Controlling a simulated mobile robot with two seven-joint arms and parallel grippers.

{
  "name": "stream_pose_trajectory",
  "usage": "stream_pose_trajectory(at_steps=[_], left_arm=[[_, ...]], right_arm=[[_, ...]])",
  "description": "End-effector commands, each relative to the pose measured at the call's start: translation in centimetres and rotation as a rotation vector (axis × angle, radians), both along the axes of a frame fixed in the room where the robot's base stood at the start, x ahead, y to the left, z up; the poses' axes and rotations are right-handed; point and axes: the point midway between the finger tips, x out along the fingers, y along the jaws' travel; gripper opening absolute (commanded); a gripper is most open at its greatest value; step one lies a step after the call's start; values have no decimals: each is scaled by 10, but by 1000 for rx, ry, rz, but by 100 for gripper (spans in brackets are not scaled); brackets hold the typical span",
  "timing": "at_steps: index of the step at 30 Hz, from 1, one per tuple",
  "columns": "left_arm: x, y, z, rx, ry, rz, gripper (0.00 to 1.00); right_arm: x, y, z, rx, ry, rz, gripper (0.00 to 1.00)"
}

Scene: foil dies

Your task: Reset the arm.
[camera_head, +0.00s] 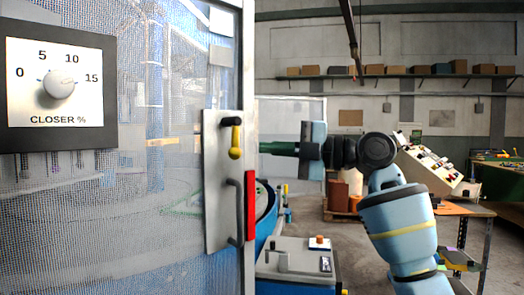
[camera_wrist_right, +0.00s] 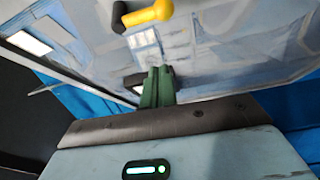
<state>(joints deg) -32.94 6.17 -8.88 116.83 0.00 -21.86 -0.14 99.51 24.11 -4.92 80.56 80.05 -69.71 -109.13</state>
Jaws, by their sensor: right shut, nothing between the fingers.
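My right arm (camera_head: 400,225) reaches in from the lower right in the head view. Its gripper (camera_head: 264,147) points left, with the green fingers together and nothing between them. The fingertips are close to the edge of the mesh door (camera_head: 180,190); I cannot tell whether they touch it. In the right wrist view the green fingers (camera_wrist_right: 158,75) are side by side and shut. A yellow-tipped lever (camera_head: 235,142) on the door plate is left of the gripper; it also shows in the right wrist view (camera_wrist_right: 148,14). My left gripper is not seen.
The door carries a dark pull handle (camera_head: 234,212), a red strip (camera_head: 250,205) and a "CLOSER %" dial (camera_head: 58,84). Behind stand a blue-sided machine (camera_head: 300,258), a sloped control panel (camera_head: 430,165) and a workbench (camera_head: 465,210). Open floor shows between machine and bench.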

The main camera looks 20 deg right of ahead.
Motion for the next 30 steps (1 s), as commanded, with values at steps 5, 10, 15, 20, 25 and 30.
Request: stream_pose_trajectory(at_steps=[5,10,15,20,25,30], left_arm=[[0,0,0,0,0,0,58],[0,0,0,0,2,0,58],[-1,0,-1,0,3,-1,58],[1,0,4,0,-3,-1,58],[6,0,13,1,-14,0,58],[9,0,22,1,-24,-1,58]], right_arm=[[0,-1,0,0,0,0,0],[0,-1,0,0,0,0,0],[1,0,-3,2,8,-2,0],[17,3,-42,34,104,-39,0],[39,9,-131,116,309,-131,0],[43,13,-226,203,508,-239,0]])
